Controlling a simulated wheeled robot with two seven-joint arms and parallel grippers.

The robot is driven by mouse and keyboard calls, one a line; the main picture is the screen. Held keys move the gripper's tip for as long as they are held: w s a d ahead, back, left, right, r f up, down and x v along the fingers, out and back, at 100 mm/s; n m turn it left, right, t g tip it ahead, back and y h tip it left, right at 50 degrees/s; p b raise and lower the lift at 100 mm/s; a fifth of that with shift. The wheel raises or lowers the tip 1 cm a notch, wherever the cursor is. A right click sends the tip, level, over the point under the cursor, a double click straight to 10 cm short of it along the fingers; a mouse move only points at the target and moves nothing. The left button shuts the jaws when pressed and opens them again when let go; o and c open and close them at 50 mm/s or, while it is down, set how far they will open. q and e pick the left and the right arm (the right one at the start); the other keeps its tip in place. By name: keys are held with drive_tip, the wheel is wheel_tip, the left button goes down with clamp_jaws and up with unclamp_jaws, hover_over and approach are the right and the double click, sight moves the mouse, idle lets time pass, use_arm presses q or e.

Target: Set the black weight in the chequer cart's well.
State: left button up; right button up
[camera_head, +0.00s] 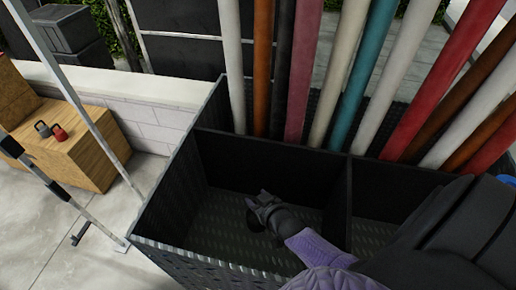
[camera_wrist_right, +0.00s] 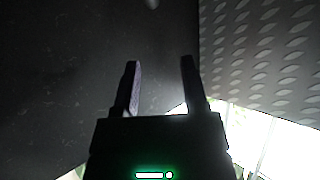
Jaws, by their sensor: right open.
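The chequer cart (camera_head: 160,215) is a dark chequer-plate box with a divider making compartments. My right gripper (camera_head: 256,212) reaches down into its left well (camera_head: 215,225), jaws open. A dark rounded shape (camera_head: 253,222) lies right at the fingertips over the well floor; it may be the black weight, but it blends with the gripper. In the right wrist view the two fingers (camera_wrist_right: 160,65) stand apart with nothing between them, and a small pale shape (camera_wrist_right: 152,3) shows at the top edge. My left gripper is out of view.
Several coloured poles (camera_head: 300,70) stand behind the well. A wooden box (camera_head: 85,155) at the left carries a dark grey kettlebell-shaped weight (camera_head: 42,129) and a red one (camera_head: 60,133). A metal stand (camera_head: 70,95) rises left of the cart. The divider (camera_head: 338,205) borders the well's right side.

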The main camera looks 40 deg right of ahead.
drive_tip(key=p+v, duration=0.5)
drive_tip(key=v, duration=0.2)
drive_tip(key=shift+s+r+p, duration=0.2)
drive_tip(key=shift+r+p, duration=0.1)
drive_tip(key=shift+r, duration=0.15)
